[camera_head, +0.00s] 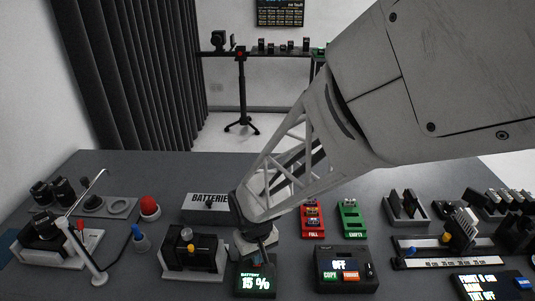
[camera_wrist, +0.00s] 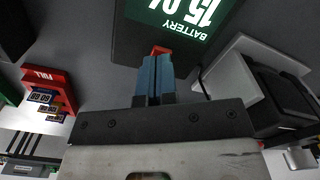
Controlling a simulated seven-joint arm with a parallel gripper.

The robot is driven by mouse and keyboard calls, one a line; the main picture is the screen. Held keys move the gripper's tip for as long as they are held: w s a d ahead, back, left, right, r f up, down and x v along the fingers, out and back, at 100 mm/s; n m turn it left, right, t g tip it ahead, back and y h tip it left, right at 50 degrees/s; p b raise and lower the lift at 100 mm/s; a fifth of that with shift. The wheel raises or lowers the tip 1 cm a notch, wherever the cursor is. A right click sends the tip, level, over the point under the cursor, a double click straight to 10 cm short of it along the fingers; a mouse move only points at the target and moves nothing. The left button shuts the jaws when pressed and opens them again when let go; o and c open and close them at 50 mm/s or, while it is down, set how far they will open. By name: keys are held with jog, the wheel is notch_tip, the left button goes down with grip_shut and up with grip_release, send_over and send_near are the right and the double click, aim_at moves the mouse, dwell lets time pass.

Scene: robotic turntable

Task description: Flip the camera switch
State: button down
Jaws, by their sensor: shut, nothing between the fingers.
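My gripper (camera_head: 262,246) is over the back edge of the black battery display box (camera_head: 256,279), which reads "BATTERY 15 %". In the wrist view its blue fingers (camera_wrist: 155,72) are shut together. A small red-orange piece (camera_wrist: 160,50) shows right at the fingertips, against the display box (camera_wrist: 135,45); I cannot tell whether they touch, or whether it is the switch.
A white "BATTERIES" box (camera_head: 207,203) stands behind. The red "FULL" tray (camera_head: 312,219) and green "EMPTY" tray (camera_head: 352,218) are to the right. A box reading "OFF" (camera_head: 345,268) with two buttons stands right of the display. A lamp arm (camera_head: 84,238) and red button (camera_head: 149,206) are left.

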jog(key=shift+f, duration=0.45)
dwell(0.6)
jog(key=shift+r, duration=0.1)
jog(key=shift+r, duration=3.35)
jog(key=shift+d+r, duration=0.4)
jog(key=shift+d, duration=0.05)
jog(key=s+d+r+m+t, duration=0.1)
jog(key=s+d+r+m, duration=0.1)
jog(key=d+r, duration=0.3)
jog(key=s+d+r+m, duration=0.2)
jog(key=s+d+r, duration=0.2)
jog(key=d, duration=0.5)
jog(key=s+d+r+m+t, duration=0.1)
jog(key=s+d+r+m, duration=0.1)
jog(key=s+d+r, duration=0.3)
jog(key=d, duration=0.3)
jog(key=shift+s+r+t, duration=0.15)
jog(key=shift+r+t, duration=0.15)
